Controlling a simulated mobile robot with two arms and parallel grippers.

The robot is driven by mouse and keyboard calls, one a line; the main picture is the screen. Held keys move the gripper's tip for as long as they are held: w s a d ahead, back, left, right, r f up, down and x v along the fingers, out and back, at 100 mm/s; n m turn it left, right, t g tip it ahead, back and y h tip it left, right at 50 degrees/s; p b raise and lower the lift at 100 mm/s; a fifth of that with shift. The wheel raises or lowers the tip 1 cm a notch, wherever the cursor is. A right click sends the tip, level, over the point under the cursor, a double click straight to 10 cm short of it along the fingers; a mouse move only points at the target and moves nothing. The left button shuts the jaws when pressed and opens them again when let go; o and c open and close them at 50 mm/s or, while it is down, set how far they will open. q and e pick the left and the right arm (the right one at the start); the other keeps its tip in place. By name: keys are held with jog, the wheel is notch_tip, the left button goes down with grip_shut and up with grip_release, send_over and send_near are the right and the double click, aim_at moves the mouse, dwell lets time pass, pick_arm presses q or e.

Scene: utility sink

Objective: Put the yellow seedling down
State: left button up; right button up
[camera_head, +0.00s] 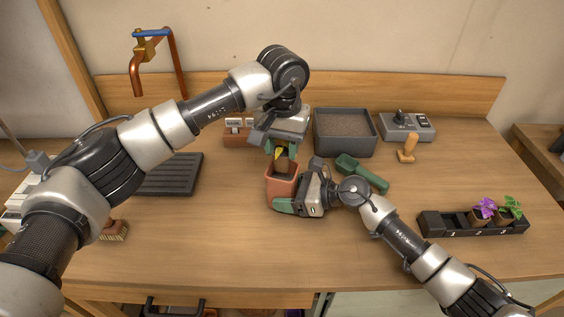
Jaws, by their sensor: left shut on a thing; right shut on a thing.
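The yellow seedling (278,154) shows between the fingers of my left gripper (281,150), which is shut on it. Its brown root plug is at the mouth of the terracotta pot (281,184). I cannot tell whether the plug touches the soil or the pot's bottom. My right gripper (293,205) is shut on the pot from its lower right side. The pot stands upright on or just above the wooden table. The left gripper and wrist hide most of the seedling's top.
A grey soil bin (345,147) stands behind right, with a green scoop (362,174) and wooden dibber (407,149) nearby. A black rack (440,229) holds a purple seedling (483,210) and a green one (509,209). A brush (114,231) lies left. The front middle table is clear.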

aim_at(282, 152)
pick_arm(q)
jog(key=shift+f, duration=2.05)
jog(key=o, duration=0.9)
jog(key=shift+f, duration=0.15)
jog(key=shift+o, duration=0.2)
notch_tip(282, 152, up, 12)
jog(key=shift+r, duration=0.2)
